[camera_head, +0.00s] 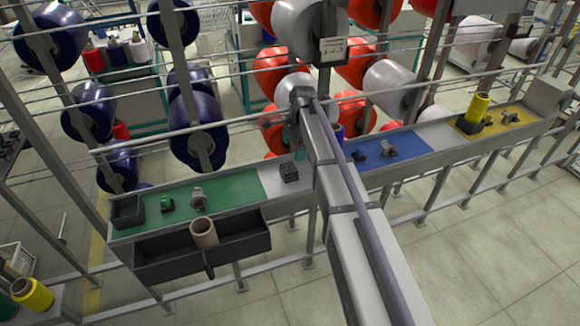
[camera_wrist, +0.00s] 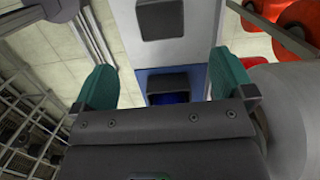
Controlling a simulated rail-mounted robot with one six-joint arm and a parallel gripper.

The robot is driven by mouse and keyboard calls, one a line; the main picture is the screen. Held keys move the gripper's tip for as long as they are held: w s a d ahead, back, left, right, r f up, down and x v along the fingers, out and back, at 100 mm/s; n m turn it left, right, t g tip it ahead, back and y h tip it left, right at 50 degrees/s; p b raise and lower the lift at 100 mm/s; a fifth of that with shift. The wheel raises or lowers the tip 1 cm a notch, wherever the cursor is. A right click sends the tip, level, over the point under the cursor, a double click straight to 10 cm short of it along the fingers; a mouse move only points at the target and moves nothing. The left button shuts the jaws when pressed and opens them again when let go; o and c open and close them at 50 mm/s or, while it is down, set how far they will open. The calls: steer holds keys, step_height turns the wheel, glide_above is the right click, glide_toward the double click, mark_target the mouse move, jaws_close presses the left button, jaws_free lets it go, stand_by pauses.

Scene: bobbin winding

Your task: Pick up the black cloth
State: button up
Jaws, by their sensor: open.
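A dark, flat, folded-looking square that I take for the black cloth (camera_head: 289,172) lies on the grey bench section between the green and blue mats. In the wrist view a dark grey rounded square on the grey surface, seemingly the same cloth (camera_wrist: 160,20), shows at the top, beyond my fingertips. My gripper (camera_wrist: 166,80) is open, its two teal fingers wide apart with nothing between them in contact. In the head view my gripper (camera_head: 299,143) is mostly hidden by my arm, just behind and right of the cloth.
A blue spool in a dark holder (camera_wrist: 167,86) shows between my fingers, lower down on the blue mat. The green mat (camera_head: 236,189) carries small parts. A dark tray (camera_head: 240,247) hangs at the bench front. Large red, white and blue spools (camera_head: 300,22) stand behind.

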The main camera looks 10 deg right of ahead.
mark_target(289, 167)
steer(key=shift+w+a+r, duration=0.1)
steer(key=shift+w+a, duration=0.05)
steer(key=shift+w, duration=0.1)
steer(key=shift+s+a+f, duration=0.1)
steer(key=shift+f, duration=0.1)
steer(key=f+b, duration=0.3)
steer(key=a+f+b, duration=0.1)
steer(key=f+b, duration=0.7)
steer(key=shift+s+a, duration=0.15)
steer(key=shift+a, duration=0.05)
steer(key=shift+r, duration=0.3)
steer(key=c, duration=1)
steer(key=shift+r, duration=0.1)
steer(key=shift+c, duration=0.2)
step_height(289, 167, up, 28)
steer(key=p, duration=2.8)
